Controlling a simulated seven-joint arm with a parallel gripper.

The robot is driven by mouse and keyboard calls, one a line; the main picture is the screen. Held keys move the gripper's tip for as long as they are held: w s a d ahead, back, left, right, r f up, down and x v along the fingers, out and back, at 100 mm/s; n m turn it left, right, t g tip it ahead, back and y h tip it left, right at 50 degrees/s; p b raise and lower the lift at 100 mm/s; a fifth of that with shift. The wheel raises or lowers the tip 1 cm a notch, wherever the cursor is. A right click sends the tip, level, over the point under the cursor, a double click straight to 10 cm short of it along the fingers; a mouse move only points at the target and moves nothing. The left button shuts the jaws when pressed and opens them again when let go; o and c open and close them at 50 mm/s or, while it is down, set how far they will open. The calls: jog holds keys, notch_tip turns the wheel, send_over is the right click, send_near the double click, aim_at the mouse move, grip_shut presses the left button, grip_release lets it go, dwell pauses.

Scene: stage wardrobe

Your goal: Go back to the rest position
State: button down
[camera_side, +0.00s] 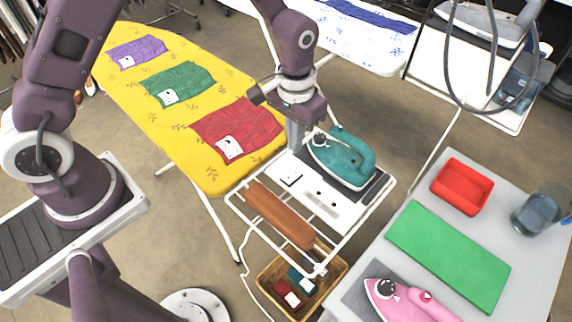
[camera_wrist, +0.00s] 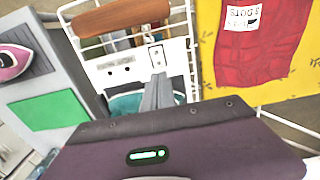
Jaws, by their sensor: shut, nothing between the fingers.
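My gripper (camera_side: 297,146) is shut and empty, pointing down over the iron rest at the end of the yellow ironing board (camera_side: 190,80). In the wrist view, its closed fingers (camera_wrist: 158,80) stand in front of the white rest plate. The teal iron (camera_side: 345,158) sits on the rest just right of the fingers in the side view; whether they touch it I cannot tell. In the wrist view the iron (camera_wrist: 125,104) is mostly hidden behind the fingers and gripper body.
Purple (camera_side: 137,51), green (camera_side: 180,84) and red (camera_side: 238,130) cloths lie on the board. A basket (camera_side: 262,277) with folded cloths is below the rest. The grey table (camera_side: 532,262) holds a red tray (camera_side: 462,186), green mat (camera_side: 448,255), pink iron (camera_side: 405,302) and jug (camera_side: 540,210).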

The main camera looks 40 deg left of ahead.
jog(key=s+a+r+t, duration=0.1)
jog(key=a+r, duration=0.1)
jog(key=r, duration=0.4)
jog(key=s+a+r+t, duration=0.1)
jog(key=s+r, duration=0.1)
jog(key=r, duration=0.4)
jog(key=s+a+r+t, duration=0.1)
jog(key=s+a+r, duration=0.1)
jog(key=s+r, duration=0.3)
jog(key=s+a+r+t, duration=0.2)
jog(key=s+r, duration=0.4)
jog(key=s, duration=0.8)
jog(key=shift+s+a, duration=0.15)
jog(key=shift+a, duration=0.7)
jog(key=c, duration=2.1)
grip_release()
